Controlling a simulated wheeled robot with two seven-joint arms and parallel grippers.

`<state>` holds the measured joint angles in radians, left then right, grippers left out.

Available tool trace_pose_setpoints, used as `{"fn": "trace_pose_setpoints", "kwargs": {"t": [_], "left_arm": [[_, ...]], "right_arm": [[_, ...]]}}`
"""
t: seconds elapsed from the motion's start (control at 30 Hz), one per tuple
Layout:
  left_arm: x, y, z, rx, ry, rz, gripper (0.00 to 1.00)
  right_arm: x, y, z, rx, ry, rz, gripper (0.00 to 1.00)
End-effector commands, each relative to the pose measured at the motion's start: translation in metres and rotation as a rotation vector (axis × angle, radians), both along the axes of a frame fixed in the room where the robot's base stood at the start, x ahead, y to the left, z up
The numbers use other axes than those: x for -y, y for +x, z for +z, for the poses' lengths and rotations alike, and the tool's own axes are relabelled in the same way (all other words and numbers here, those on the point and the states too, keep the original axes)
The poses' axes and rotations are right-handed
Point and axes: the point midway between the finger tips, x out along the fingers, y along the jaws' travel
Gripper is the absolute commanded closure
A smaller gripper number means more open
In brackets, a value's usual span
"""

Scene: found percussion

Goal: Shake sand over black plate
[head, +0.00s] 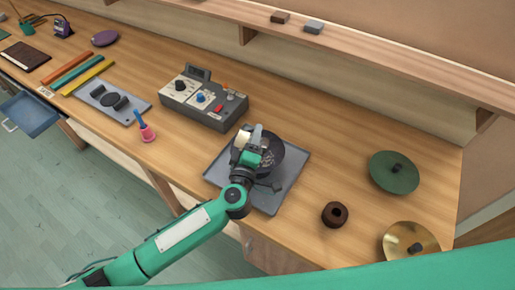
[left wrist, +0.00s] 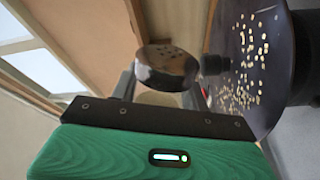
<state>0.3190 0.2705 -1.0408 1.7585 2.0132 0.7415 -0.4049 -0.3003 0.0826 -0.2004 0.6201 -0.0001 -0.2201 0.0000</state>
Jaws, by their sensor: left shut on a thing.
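The black plate (head: 294,160) is a dark round disc over a grey square tray (head: 225,163) in the head view. Pale grains of sand are scattered on it, clearest in the left wrist view, where the plate (left wrist: 285,60) stands at the right. My left gripper (head: 250,146) is over the plate's left part and hides some of it. It is shut on a shaker with a dark, shiny rounded end (left wrist: 166,66) and a pale body, partly hidden by the jaws. Whether sand is falling cannot be told. My right gripper is not in view.
A grey control box (head: 203,103) with knobs stands behind the tray. To the right are a brown ring-shaped piece (head: 335,214), a green disc (head: 394,173) and a brass disc (head: 410,241). A shelf (head: 370,65) runs above the bench.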

Motion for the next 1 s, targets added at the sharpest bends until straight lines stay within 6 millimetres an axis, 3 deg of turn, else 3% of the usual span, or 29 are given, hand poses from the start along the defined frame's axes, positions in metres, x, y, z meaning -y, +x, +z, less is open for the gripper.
{"fn": "trace_pose_setpoints", "kwargs": {"t": [0.5, 1.0], "left_arm": [[0.0, 0.0, 0.026, -0.243, -0.795, 0.001, 0.83], [0.0, 0.0, 0.027, -0.258, -0.841, 0.0, 0.83]], "right_arm": [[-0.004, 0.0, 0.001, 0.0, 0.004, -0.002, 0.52], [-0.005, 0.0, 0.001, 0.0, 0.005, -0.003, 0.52]]}}
